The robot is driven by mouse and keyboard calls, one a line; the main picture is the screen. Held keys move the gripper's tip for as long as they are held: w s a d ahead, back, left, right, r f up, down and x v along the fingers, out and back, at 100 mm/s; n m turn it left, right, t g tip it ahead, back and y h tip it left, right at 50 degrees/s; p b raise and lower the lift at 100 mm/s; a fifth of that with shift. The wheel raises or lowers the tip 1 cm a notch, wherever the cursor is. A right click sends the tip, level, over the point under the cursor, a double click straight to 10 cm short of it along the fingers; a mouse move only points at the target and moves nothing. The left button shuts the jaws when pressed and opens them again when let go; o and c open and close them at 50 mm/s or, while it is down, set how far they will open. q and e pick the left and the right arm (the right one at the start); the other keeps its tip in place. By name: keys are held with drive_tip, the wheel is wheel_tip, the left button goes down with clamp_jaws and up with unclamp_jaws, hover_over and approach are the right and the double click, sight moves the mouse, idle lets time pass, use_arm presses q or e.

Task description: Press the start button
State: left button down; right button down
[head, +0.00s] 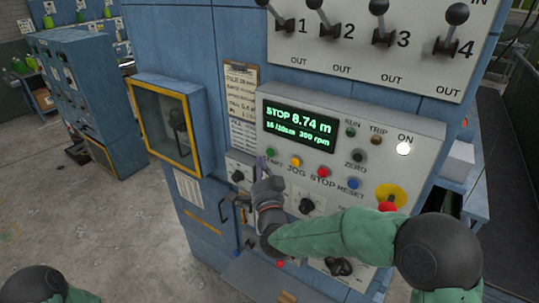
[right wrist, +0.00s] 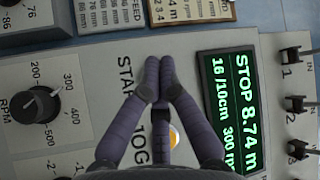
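The green start button (head: 271,153) is on the grey control panel (head: 425,128), at the left end of a row of buttons below the display. My right gripper (head: 261,163) is in front of the panel beside the button, its fingers pointing at the panel. In the right wrist view the fingertips (right wrist: 152,64) meet, with nothing between them. They cover part of the START label, and the green button is hidden there. I cannot tell whether the tips touch the panel. My left gripper is out of view.
The yellow jog (head: 295,161), red stop (head: 323,171) and blue reset (head: 353,183) buttons lie to the right. The display (head: 300,130) reads STOP 8.74 m. The ON lamp (head: 404,148) is lit white. A red emergency knob (head: 387,206) sits lower right.

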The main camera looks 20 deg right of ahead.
sight(271, 153)
drive_tip(key=shift+w+d+f+b, duration=0.1)
drive_tip(key=shift+w+d+b, duration=0.2)
drive_tip(key=shift+w+d, duration=0.25)
drive_tip(key=shift+s, duration=0.1)
drive_tip(key=shift+d, duration=0.1)
idle(1.0)
drive_tip(key=shift+w+d+b, duration=0.25)
drive_tip(key=shift+d+b, duration=0.05)
drive_tip(key=shift+b, duration=0.3)
